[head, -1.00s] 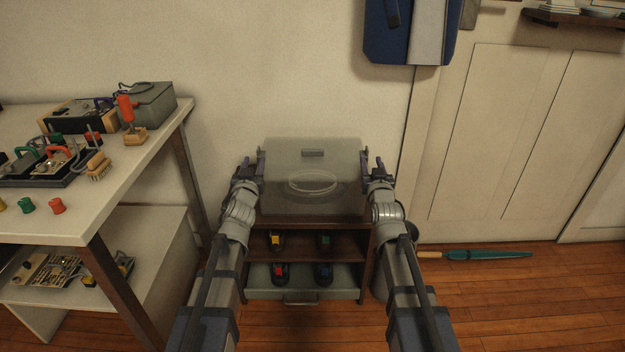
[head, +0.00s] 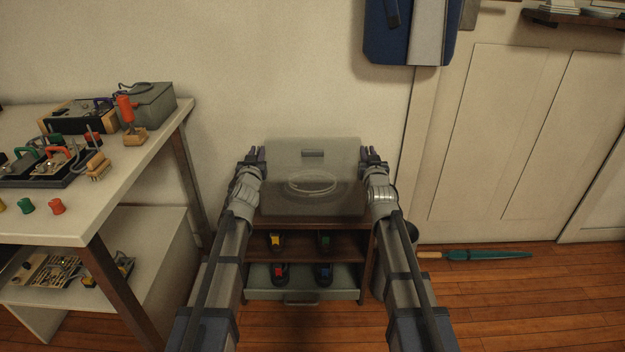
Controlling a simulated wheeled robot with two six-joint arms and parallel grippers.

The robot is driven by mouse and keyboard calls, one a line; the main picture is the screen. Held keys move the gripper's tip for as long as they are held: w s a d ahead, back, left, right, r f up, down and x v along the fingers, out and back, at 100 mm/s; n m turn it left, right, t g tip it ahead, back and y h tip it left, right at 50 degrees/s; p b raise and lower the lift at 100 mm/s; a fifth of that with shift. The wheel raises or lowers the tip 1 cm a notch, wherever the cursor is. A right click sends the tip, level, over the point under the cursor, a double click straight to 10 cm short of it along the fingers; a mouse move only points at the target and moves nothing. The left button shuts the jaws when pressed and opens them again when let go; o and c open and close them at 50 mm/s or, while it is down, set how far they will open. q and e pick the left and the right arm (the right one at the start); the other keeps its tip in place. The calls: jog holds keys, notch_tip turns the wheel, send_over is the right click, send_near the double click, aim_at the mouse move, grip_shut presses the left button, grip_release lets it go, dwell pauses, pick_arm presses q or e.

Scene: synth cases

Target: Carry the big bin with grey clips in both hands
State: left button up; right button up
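The big bin (head: 335,205) is a see-through grey box on top of a brown wooden shelf unit. A small grey clip (head: 313,153) shows at its far side, and a pale round shape (head: 313,183) shows through it. My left gripper (head: 257,155) is at the bin's left side and my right gripper (head: 369,155) at its right side. The fingers of each are close together at the bin's side edges and look shut on it. The exact contact is too small to see. The bin sits level, apparently still on the shelf.
The shelf unit (head: 299,231) holds several dark items with coloured tops below. A workbench (head: 150,165) with tools stands at left. A blue bag (head: 405,35) hangs above. A teal umbrella-like thing (head: 490,255) lies on the floor at right, where floor is mostly free.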

pick_arm(q)
grip_shut()
pick_arm(e)
grip_shut()
dwell(0.7)
jog(key=shift+r, duration=0.1)
